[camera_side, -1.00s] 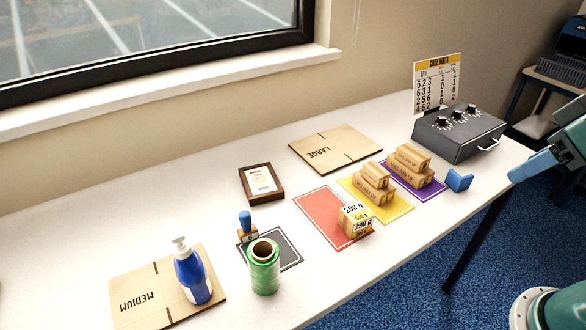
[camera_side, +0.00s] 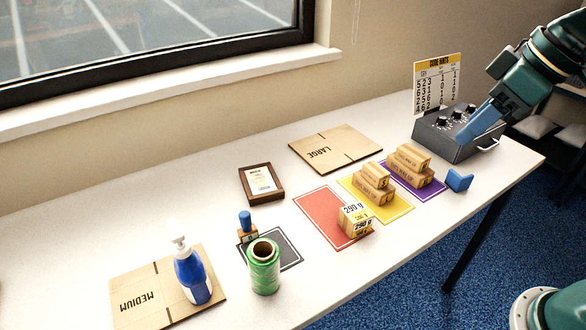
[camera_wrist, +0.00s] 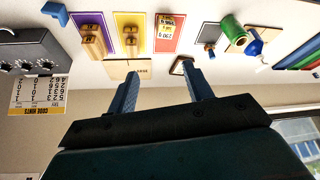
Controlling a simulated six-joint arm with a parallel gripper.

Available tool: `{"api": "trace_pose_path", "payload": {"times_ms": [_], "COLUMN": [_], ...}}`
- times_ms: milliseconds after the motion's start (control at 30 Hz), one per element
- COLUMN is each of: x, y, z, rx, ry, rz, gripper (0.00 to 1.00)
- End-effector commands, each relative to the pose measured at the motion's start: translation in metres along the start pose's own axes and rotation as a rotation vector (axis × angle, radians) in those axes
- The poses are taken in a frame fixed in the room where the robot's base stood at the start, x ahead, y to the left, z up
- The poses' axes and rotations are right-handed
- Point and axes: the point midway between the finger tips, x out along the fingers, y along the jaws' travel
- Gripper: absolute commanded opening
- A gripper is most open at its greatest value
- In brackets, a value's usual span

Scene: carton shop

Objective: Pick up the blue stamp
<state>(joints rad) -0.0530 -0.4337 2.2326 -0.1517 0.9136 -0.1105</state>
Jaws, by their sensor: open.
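The blue stamp (camera_side: 246,226) has a blue handle on a wooden block and stands upright at the back left edge of a dark mat (camera_side: 284,244). A green roll in front hides part of the mat. In the wrist view the small stamp (camera_wrist: 209,49) shows right of centre, far beyond the fingers. My gripper (camera_side: 468,142) is at the right, in front of the dial box in the side view, far from the stamp. In the wrist view my gripper (camera_wrist: 156,80) has its two blue fingers wide apart with nothing between them.
The green roll (camera_side: 264,270) stands close in front of the stamp, and a blue pump bottle (camera_side: 192,276) stands to its left. A framed plaque (camera_side: 262,184) lies behind. Small cartons (camera_side: 374,180) sit on coloured mats between my gripper and the stamp. The dial box (camera_side: 460,146) is at right.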

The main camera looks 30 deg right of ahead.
Motion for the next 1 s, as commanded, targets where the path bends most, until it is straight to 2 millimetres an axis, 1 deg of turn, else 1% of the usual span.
{"api": "trace_pose_path", "payload": {"times_ms": [33, 100, 267, 467, 700, 867, 1000], "x": [0.004, 0.009, 0.023, 0.046, 0.082, 0.111, 0.138], "y": [-0.002, -0.005, -0.013, -0.026, -0.043, -0.056, -0.068], "z": [-0.012, -0.028, -0.063, -0.103, -0.146, -0.169, -0.187], "rx": [-0.031, -0.077, -0.179, -0.309, -0.461, -0.561, -0.648], "ry": [-0.01, -0.017, -0.033, -0.051, -0.068, -0.077, -0.084], "rz": [-0.016, -0.037, -0.087, -0.15, -0.228, -0.281, -0.329], "gripper": [0.51, 0.51, 0.51, 0.51, 0.51, 0.51, 0.51]}}
